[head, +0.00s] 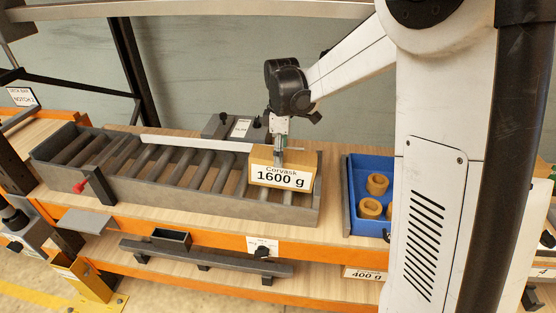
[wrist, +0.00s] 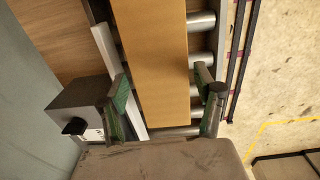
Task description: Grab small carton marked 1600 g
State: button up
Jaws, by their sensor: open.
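The small carton marked 1600 g (head: 281,179) is a tan box with a white label. It sits at the right end of the grey roller tray (head: 160,197). In the wrist view the carton's plain top (wrist: 158,70) lies between the fingers, with a visible gap on the finger sides. My gripper (head: 279,150) is above and behind the carton in the head view, pointing down. In the wrist view my gripper (wrist: 162,100) is open, one finger on each side of the carton. The carton's far side and the fingertips' depth are partly hidden.
A blue bin (head: 368,222) with tan ring-shaped parts stands right of the tray. A grey box with a label (head: 238,127) stands behind the tray. A white bar (head: 195,143) runs along the tray's back edge. A lower shelf holds a dark rail (head: 205,255).

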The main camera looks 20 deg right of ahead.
jog(key=shift+s+d+f, duration=0.15)
jog(key=shift+d+f, duration=0.2)
jog(key=shift+f, duration=2.35)
jog(key=shift+c, duration=0.4)
grip_shut()
jog(key=shift+r, duration=0.1)
